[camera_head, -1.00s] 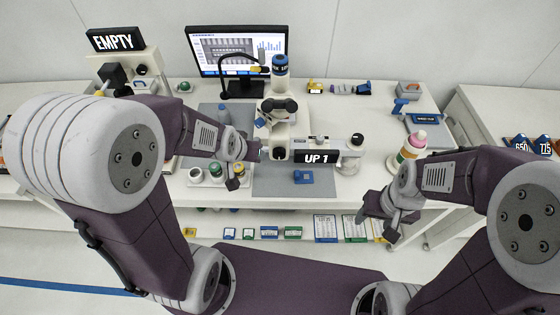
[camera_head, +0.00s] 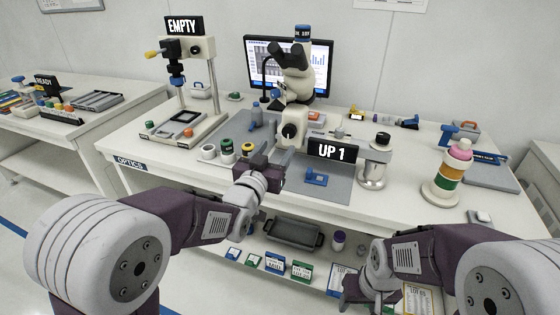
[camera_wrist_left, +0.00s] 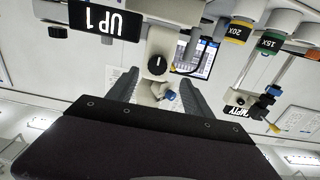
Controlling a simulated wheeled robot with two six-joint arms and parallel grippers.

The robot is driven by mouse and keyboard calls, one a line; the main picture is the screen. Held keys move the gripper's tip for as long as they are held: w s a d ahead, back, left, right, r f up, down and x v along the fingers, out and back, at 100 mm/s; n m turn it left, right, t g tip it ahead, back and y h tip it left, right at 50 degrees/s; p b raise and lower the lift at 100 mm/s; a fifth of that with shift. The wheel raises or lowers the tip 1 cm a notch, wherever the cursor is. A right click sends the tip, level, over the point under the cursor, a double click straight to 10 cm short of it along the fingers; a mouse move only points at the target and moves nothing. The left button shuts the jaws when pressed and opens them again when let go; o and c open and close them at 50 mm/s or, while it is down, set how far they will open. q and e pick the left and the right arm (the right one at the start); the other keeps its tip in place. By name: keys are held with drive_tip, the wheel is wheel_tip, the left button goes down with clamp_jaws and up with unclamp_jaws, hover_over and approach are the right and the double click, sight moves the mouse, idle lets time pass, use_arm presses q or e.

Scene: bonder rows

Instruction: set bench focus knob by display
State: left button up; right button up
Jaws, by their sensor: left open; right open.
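A pale microscope (camera_head: 296,84) stands on the bench. Its focus knob (camera_head: 289,131), round with a dark centre, faces me at its lower front. In the left wrist view, which is upside down, the black knob (camera_wrist_left: 157,66) has a white mark and shows between my fingers. A display reading "UP 1" (camera_head: 332,151) is just right of the knob; the wrist view shows it inverted (camera_wrist_left: 104,20). My left gripper (camera_head: 262,162) is open and empty, in front of and below the knob, apart from it. My right gripper (camera_head: 366,288) is open, low before the bench's front edge.
A blue block (camera_head: 316,178) lies on the grey mat (camera_head: 335,192). A stand with an "EMPTY" sign (camera_head: 185,27) is at the left. A coloured ring stack (camera_head: 447,177) stands at the right. The bench's front strip is mostly clear.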

sight(288, 133)
use_arm(q)
drive_tip(key=p+x, duration=0.1)
drive_tip(key=x, duration=0.8)
drive_tip(key=shift+s+d, duration=0.15)
clamp_jaws()
drive_tip(key=shift+m+b, duration=1.05)
drive_tip(key=shift+m, duration=0.45)
drive_tip(key=shift+m+b, duration=0.85)
drive_tip(key=shift+m, duration=1.05)
